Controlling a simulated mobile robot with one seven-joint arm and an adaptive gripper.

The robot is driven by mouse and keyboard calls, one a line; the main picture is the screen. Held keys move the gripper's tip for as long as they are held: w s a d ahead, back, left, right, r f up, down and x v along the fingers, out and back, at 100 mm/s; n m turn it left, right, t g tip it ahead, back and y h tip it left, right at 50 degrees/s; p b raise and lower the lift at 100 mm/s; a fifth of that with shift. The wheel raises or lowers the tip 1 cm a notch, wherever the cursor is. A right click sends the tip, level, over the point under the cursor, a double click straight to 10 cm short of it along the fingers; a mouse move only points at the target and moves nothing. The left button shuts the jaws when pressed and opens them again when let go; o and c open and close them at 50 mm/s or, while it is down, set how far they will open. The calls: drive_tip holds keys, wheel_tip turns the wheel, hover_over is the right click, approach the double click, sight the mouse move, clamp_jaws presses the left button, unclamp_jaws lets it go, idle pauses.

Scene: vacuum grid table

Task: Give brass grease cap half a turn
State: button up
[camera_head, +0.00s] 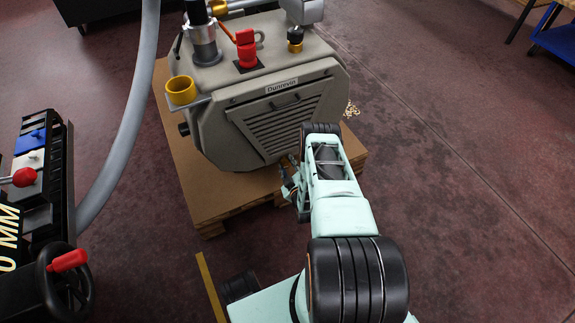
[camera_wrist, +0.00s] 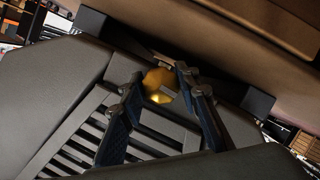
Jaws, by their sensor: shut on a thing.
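The brass grease cap (camera_wrist: 157,80) shows in the wrist view as a small gold, faceted knob on the grey pump body, close to the louvred grille. My gripper (camera_wrist: 161,82) has one dark finger on each side of it and is shut on it. A small grey mark or slot shows on the cap's face. In the head view my gripper (camera_head: 289,182) is low at the front of the grey pump (camera_head: 225,120), marked "Dunrevin". My arm and gripper hide the cap there.
The pump stands on a wooden pallet (camera_head: 200,205). A yellow cup (camera_head: 180,92) sits on its left side, and a red valve (camera_head: 246,48) is on top. A grey hose (camera_head: 135,110) and a black panel with a handwheel (camera_head: 62,280) are at left. The right floor is largely clear.

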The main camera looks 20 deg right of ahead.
idle(0.3)
drive_tip(key=shift+m+y, duration=0.8)
drive_tip(key=shift+m, duration=0.4)
drive_tip(key=m+y, duration=0.2)
drive_tip(key=m, duration=0.1)
drive_tip(key=shift+d+g, duration=0.1)
drive_tip(key=shift+g, duration=0.2)
drive_tip(key=m+y, duration=0.2)
drive_tip(key=m, duration=0.1)
drive_tip(key=shift+m+y, duration=0.9)
drive_tip(key=shift+m, duration=0.8)
drive_tip(key=shift+w, duration=0.1)
drive_tip(key=o, duration=1.2)
drive_tip(key=shift+c, duration=0.2)
